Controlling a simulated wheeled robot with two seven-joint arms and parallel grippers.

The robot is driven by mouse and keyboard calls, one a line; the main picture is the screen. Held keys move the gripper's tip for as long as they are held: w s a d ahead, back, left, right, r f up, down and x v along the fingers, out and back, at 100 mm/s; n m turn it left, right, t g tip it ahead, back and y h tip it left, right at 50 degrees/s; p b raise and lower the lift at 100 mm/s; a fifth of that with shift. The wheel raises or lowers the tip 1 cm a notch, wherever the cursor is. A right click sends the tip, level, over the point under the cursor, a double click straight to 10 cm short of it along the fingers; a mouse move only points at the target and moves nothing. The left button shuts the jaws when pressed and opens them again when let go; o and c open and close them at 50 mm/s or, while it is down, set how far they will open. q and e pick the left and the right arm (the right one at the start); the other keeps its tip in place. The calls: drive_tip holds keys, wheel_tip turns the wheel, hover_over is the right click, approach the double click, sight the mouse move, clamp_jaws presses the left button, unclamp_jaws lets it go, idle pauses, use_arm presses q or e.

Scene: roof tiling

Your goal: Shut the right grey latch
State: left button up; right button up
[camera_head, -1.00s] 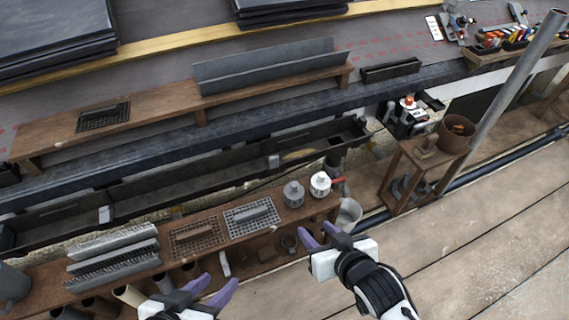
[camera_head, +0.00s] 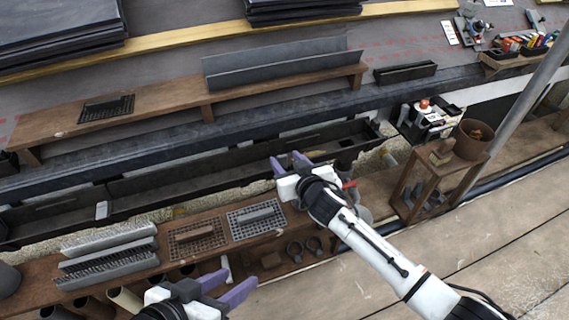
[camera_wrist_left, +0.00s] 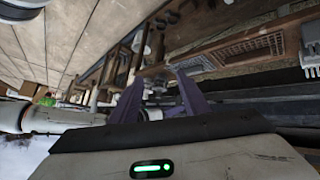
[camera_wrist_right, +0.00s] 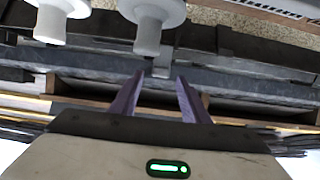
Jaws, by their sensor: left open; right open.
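A dark gutter (camera_head: 150,184) runs across the middle of the head view, with a pale grey latch (camera_head: 102,210) on its left part. The right grey latch is hidden behind my right gripper (camera_head: 288,160) in the head view. A small grey piece between the fingertips in the right wrist view (camera_wrist_right: 160,72) may be that latch; whether it is open or shut is unclear. My right gripper is open and empty, over the gutter's near edge. My left gripper (camera_head: 237,281) is open and empty, low in front of the bench.
A brown bench (camera_head: 210,222) stands before the gutter, bearing mesh grates (camera_head: 256,219) and grey brush strips (camera_head: 108,262). Two pale canisters (camera_wrist_right: 148,25) are close to my right gripper in its wrist view. A wooden stand (camera_head: 408,184) and slanted pole (camera_head: 520,105) are at right.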

drive_tip(key=shift+b+x, duration=0.3)
drive_tip(key=shift+x, duration=0.7)
use_arm(q)
drive_tip(key=shift+w+d+r, duration=0.1)
drive_tip(key=shift+d+r, duration=0.2)
drive_tip(key=shift+r, duration=0.15)
